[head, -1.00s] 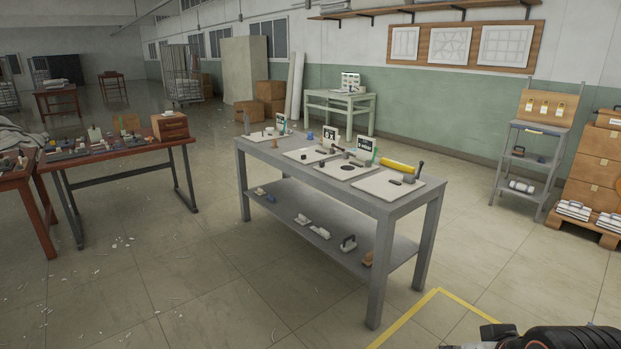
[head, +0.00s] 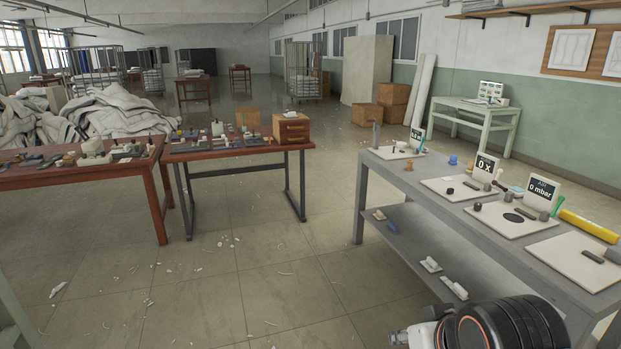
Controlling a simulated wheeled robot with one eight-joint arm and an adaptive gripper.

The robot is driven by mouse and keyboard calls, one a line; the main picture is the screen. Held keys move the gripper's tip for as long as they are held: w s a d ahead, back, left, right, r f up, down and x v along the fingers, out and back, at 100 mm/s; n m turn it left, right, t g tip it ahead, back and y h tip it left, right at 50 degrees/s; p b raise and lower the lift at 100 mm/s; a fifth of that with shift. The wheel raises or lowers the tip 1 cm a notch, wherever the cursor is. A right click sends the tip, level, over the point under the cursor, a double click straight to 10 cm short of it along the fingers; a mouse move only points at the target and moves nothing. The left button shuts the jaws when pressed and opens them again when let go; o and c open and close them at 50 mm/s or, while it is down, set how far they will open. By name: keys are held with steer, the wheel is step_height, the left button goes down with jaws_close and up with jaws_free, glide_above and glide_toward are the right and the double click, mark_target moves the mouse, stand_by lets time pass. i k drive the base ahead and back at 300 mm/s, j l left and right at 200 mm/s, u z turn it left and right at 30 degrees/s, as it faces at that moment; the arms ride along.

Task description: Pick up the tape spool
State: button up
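I cannot pick out the tape spool for certain; the small items on the tables are too small to tell. The grey table (head: 385,190) at the right carries pale boards, a small blue piece (head: 453,160), a small orange-brown piece (head: 408,166) and a flat black disc (head: 513,217). Two red-brown tables, one at the left (head: 60,180) and one at the centre (head: 240,154), hold many small mixed items. Part of my arm shows at the bottom right, in front of the grey table. My gripper's fingers cannot be made out there.
A wooden box (head: 291,131) stands on the centre red-brown table. A yellow roll (head: 588,226) lies on the grey table. A pale duvet heap (head: 95,112) lies behind the left table. White scraps litter the floor; the floor between the tables is open.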

mark_target(409, 168)
steer(key=i+z, duration=0.2)
steer(key=i, duration=0.3)
steer(key=i+j+z, duration=0.25)
steer(key=i, duration=0.2)
steer(key=i+j+z, duration=0.2)
steer(key=i, duration=0.25)
steer(key=i+j+z, duration=0.2)
steer(key=i, duration=0.25)
steer(key=j, duration=0.05)
